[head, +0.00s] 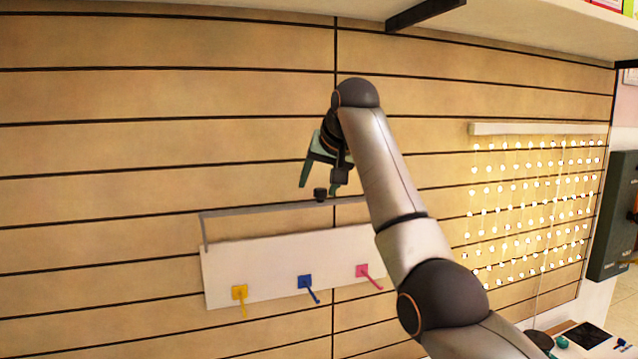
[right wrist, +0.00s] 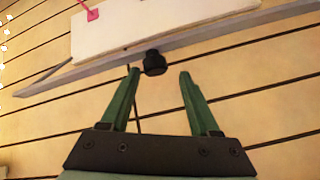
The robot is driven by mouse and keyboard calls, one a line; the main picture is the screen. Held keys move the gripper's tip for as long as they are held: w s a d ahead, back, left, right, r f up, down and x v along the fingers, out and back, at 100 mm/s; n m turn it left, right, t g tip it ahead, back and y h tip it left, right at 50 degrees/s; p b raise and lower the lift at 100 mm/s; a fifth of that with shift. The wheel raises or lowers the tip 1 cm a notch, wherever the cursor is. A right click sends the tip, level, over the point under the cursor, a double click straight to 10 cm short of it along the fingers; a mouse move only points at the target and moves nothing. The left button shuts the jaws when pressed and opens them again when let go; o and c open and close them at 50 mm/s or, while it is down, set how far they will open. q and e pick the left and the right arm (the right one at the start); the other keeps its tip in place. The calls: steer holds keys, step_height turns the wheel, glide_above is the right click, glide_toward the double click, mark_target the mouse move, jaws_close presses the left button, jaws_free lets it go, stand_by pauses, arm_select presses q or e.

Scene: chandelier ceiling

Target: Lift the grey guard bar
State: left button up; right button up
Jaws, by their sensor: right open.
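The grey guard bar (head: 258,208) runs in front of the upper edge of a white panel (head: 235,262) on the slatted wall. A small black knob (head: 320,195) sits at the bar's middle. In the right wrist view the bar (right wrist: 90,75) crosses at a slant, with the knob (right wrist: 154,62) on it. My right gripper (head: 319,188) is open and empty at the knob. In the right wrist view its green fingertips (right wrist: 159,73) lie to either side of the knob; contact cannot be told. My arm hides the bar's right end. My left gripper is not in view.
The panel carries a yellow hook (head: 240,293), a blue hook (head: 306,283) and a pink hook (head: 363,271) below the bar. A lit string-light curtain (head: 535,205) hangs at right. A shelf (head: 540,22) with a black bracket (head: 425,14) juts out above.

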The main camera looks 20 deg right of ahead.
steer(key=b+v, duration=0.2)
steer(key=v, duration=1)
steer(key=shift+s+r, duration=0.15)
